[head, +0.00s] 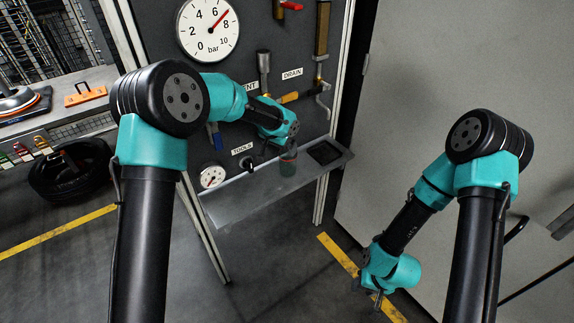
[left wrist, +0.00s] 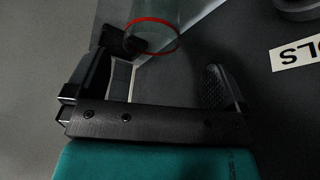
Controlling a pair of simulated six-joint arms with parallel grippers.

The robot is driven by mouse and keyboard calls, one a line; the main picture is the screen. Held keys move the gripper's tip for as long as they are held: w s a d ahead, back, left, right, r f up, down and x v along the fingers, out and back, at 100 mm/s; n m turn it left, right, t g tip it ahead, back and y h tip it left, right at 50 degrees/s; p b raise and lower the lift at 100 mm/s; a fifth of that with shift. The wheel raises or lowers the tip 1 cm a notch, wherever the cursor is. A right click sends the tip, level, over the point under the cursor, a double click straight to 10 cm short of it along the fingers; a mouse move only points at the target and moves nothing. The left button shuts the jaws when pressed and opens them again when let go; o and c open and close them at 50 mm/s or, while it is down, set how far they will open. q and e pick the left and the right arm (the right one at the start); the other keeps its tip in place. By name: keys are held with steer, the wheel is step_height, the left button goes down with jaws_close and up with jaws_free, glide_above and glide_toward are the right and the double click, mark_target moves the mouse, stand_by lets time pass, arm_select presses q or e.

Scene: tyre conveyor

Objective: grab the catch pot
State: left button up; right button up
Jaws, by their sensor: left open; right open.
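The catch pot (head: 288,165) is a small greenish see-through cylinder with a red rim. It stands on the grey shelf (head: 245,198) under the drain panel. My left gripper (head: 270,154) is beside and just above it, open and empty. In the left wrist view the pot's red-rimmed end (left wrist: 155,38) shows beyond the open jaws (left wrist: 165,65), nearer the left finger. I cannot tell whether that finger touches it. My right gripper (head: 367,289) is open, low over the floor at the right, far from the pot.
The panel carries a pressure gauge (head: 208,28), a yellow-handled valve (head: 289,97) and pipes above the shelf. A dark square recess (head: 324,152) is right of the pot. A small gauge (head: 212,177) is left.

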mark_target(286, 156)
arm_select(q)
steer(key=shift+f, duration=0.1)
steer(key=shift+x, duration=1.1)
steer(key=shift+d, duration=0.1)
steer(key=shift+s+d+x, duration=0.1)
steer(key=shift+d+x, duration=0.05)
steer(key=shift+x, duration=1.15)
steer(key=shift+s+d+x, duration=0.15)
steer(key=shift+x, duration=1.1)
steer(key=shift+c, duration=0.2)
steer(key=c, duration=1)
